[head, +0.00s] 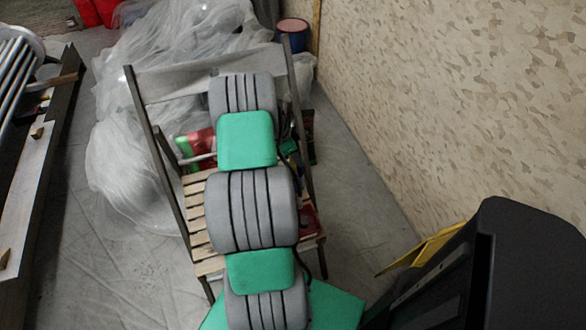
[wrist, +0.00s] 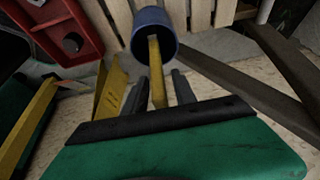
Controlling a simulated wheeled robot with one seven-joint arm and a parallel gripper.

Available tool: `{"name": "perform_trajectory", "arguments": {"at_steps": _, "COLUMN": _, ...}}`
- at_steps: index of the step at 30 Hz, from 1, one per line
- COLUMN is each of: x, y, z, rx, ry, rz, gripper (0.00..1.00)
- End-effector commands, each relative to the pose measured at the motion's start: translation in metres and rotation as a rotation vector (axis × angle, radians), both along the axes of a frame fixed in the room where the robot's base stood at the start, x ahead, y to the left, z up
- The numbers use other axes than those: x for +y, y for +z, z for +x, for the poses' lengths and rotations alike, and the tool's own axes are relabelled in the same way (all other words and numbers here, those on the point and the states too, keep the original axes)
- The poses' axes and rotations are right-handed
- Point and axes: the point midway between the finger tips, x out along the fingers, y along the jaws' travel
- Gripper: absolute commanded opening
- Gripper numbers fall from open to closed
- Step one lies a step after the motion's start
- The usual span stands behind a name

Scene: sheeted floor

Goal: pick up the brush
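In the wrist view, a yellow stick (wrist: 157,75), which looks like the brush's handle, sticks out of a blue cup (wrist: 153,16) and points toward my gripper (wrist: 161,77). The cup stands by the pale wooden slats of a chair seat. My gripper's two dark fingers are apart, one on each side of the stick, with a narrow gap visible on both sides. The brush's other end is hidden inside the cup. In the head view my own arm covers the gripper, and I cannot make out the cup or brush there.
The slatted chair (head: 198,212) has dark upright posts on both sides of my arm. A red tray (wrist: 62,40) lies beside the cup. Plastic sheeting (head: 125,165) is heaped behind and left of the chair. A patterned wall (head: 450,90) stands at the right, with bare floor before it.

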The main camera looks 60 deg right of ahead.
Motion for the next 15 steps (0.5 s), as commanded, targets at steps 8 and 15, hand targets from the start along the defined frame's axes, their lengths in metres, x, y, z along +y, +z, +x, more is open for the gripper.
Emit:
{"name": "perform_trajectory", "arguments": {"at_steps": 8, "x": 0.0002, "y": 0.0003, "z": 0.0002, "rx": 0.000, "ry": 0.000, "rz": 0.000, "gripper": 0.09}}
{"name": "perform_trajectory", "arguments": {"at_steps": 15, "x": 0.0002, "y": 0.0005, "z": 0.0003, "rx": 0.000, "ry": 0.001, "rz": 0.000, "gripper": 0.00}}
